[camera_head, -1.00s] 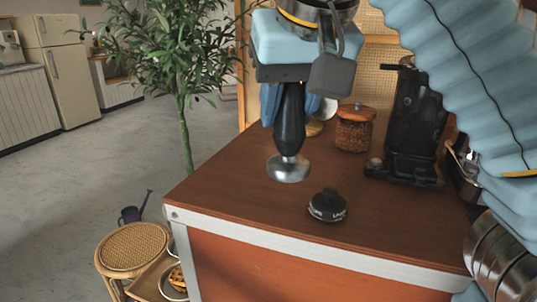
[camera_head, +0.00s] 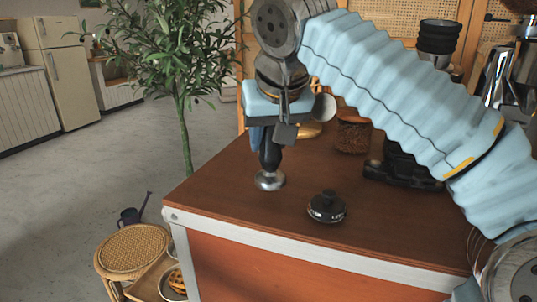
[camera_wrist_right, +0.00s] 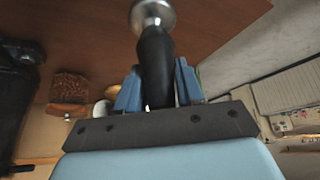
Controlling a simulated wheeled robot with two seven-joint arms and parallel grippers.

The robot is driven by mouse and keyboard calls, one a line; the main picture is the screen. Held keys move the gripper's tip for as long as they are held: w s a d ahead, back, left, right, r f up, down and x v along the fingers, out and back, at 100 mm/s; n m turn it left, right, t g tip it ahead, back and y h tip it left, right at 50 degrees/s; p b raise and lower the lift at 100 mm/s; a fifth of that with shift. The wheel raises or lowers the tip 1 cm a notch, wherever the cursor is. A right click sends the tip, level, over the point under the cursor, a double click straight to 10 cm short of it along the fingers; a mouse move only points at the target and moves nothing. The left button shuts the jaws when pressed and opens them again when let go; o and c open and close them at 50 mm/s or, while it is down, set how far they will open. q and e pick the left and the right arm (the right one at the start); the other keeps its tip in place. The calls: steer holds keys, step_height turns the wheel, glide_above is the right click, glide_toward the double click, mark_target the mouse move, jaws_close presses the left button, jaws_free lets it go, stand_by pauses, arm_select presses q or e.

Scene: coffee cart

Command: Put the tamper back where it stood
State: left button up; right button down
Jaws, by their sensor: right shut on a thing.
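The tamper has a black handle and a round silver base (camera_head: 270,180). My right gripper (camera_head: 270,138) is shut on its black handle. The tamper hangs upright with its base down, at or just above the brown cart top, near the left edge; I cannot tell whether it touches. In the right wrist view the tamper (camera_wrist_right: 155,55) stands between the blue fingers of the right gripper (camera_wrist_right: 157,85), its silver base pointing away from the gripper. My left gripper is not in view.
A round black lidded piece (camera_head: 326,207) lies on the cart top (camera_head: 240,215) right of the tamper. A jar of beans (camera_head: 353,134) and a black machine (camera_head: 398,165) stand behind, partly hidden by my right arm. A plant (camera_head: 185,95) and rattan stool (camera_head: 133,247) are left.

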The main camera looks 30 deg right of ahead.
mark_target(269, 155)
steer(key=f+b, duration=0.2)
steer(key=f, duration=0.1)
steer(key=f+b, duration=0.1)
steer(key=shift+w+d+f, duration=0.15)
steer(key=shift+w, duration=0.2)
steer(key=shift+r, duration=0.2)
steer(key=c, duration=0.7)
jaws_free()
steer(key=shift+f, duration=0.1)
steer(key=p+v, duration=0.3)
steer(key=v, duration=0.9)
